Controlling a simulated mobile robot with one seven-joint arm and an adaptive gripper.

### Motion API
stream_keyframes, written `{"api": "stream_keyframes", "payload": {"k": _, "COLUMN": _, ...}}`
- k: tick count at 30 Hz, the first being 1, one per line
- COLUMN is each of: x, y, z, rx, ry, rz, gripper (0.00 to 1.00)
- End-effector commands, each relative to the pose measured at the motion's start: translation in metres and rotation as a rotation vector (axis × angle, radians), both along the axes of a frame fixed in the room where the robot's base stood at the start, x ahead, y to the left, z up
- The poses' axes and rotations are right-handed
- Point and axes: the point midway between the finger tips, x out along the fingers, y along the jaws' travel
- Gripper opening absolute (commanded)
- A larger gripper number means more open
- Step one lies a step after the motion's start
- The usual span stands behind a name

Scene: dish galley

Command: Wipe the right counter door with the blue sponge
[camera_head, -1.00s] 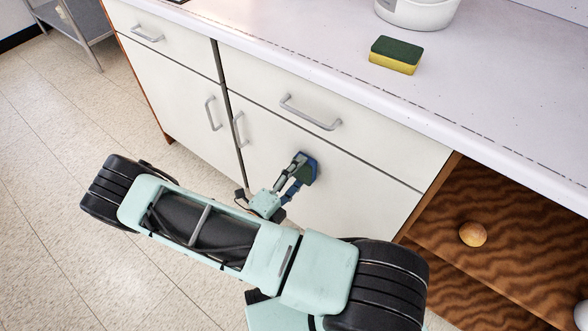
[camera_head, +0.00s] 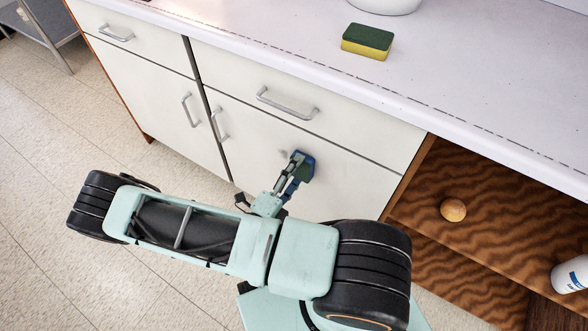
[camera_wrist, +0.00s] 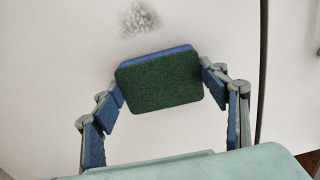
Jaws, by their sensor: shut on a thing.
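My gripper (camera_head: 297,170) is shut on the blue sponge (camera_head: 307,168), held by its sides between the two fingers. In the wrist view, the sponge (camera_wrist: 160,82) shows a dark green face toward the camera and a blue edge. It is at or very near the white right counter door (camera_head: 345,182); I cannot tell whether it touches. A grey smudge (camera_head: 284,155) is on the door just left of the sponge. In the wrist view, the smudge (camera_wrist: 138,18) lies beyond the sponge's top edge, apart from it.
The right door's handle (camera_head: 219,125) stands out at its left edge, with a drawer handle (camera_head: 287,104) above. A yellow and green sponge (camera_head: 367,41) lies on the countertop (camera_head: 470,75). The open wooden shelf (camera_head: 480,180) at right holds a round tan object (camera_head: 453,210) and a white bottle (camera_head: 570,275).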

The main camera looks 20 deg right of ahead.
Motion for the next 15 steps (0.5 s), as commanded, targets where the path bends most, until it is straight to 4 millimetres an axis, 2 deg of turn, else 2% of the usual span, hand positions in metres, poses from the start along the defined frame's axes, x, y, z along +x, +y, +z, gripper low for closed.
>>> {"api": "stream_keyframes", "payload": {"k": 2, "x": -0.002, "y": 0.001, "z": -0.001, "rx": -0.006, "ry": 0.01, "rz": 0.0, "gripper": 0.37}}
{"api": "stream_keyframes", "payload": {"k": 15, "x": 0.023, "y": 0.022, "z": -0.001, "rx": -0.004, "ry": 0.007, "rz": 0.002, "gripper": 0.37}}
